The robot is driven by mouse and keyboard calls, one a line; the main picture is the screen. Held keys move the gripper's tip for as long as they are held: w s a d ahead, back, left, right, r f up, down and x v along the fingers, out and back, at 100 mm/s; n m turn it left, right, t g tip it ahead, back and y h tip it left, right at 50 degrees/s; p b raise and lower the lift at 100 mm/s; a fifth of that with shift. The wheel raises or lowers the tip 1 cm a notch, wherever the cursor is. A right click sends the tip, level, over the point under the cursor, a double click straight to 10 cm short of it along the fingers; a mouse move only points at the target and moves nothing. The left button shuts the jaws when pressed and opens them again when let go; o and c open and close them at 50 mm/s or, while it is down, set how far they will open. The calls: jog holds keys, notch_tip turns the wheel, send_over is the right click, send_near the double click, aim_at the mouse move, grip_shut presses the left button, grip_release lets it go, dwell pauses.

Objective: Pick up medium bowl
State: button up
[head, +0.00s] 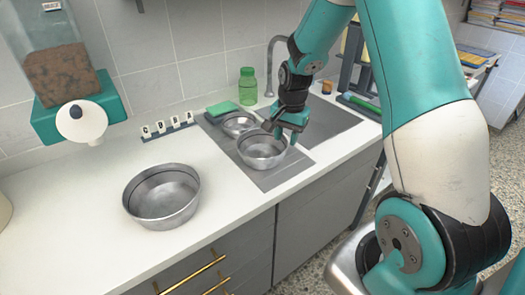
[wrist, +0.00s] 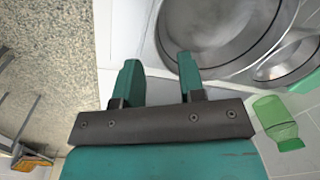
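The medium bowl (head: 258,158) is a round metal bowl standing upright on the grey draining surface by the sink, between a larger and a smaller bowl in size. It also fills the top right of the wrist view (wrist: 225,32). My gripper (head: 291,133) is at its right rim. In the wrist view my gripper (wrist: 159,62) has two green fingers spread apart with nothing held. One finger overlaps the bowl's near edge and the other is outside it. I cannot tell whether either finger touches the rim.
A small bowl (head: 239,126) sits behind the medium one, close to a green sponge (head: 222,108) and a green bottle (head: 248,86). A large bowl (head: 160,205) stands on the white counter (head: 75,230) at left. Letter blocks (head: 168,128) line the wall. A tap (head: 271,62) rises behind.

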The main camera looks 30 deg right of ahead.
aim_at(285, 151)
notch_tip(285, 151, down, 5)
jog(key=shift+w+f+p, duration=0.1)
jog(key=shift+f+p, duration=0.05)
jog(key=shift+p, duration=0.6)
grip_shut()
